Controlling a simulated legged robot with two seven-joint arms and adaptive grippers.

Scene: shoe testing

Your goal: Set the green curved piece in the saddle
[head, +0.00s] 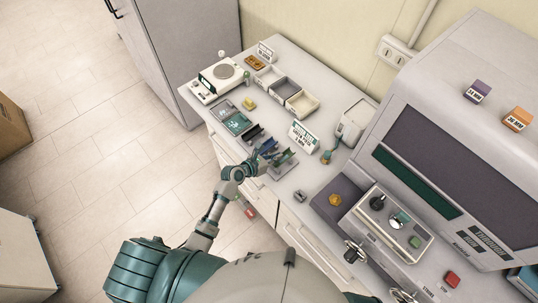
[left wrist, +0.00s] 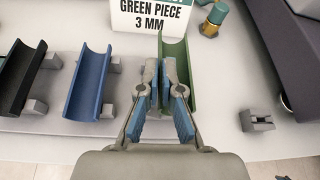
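The green curved piece (left wrist: 177,78) is a trough on the bench below the "GREEN PIECE 3 MM" sign (left wrist: 152,15). In the head view it is small (head: 284,160) and partly behind my left gripper (head: 262,161). In the left wrist view the fingertips (left wrist: 163,78) are close together at its left wall, one on each side of that edge. I cannot tell whether they press on it. A small grey notched block (left wrist: 257,120), possibly the saddle, stands apart to the right and shows in the head view (head: 300,195). My right gripper is not in view.
A blue trough (left wrist: 90,80) and a black trough (left wrist: 20,75) lie left of the green piece on grey supports. A green-and-brass cylinder (left wrist: 213,20) stands behind right. A large machine (head: 440,150) and a control box (head: 395,222) fill the bench's right side.

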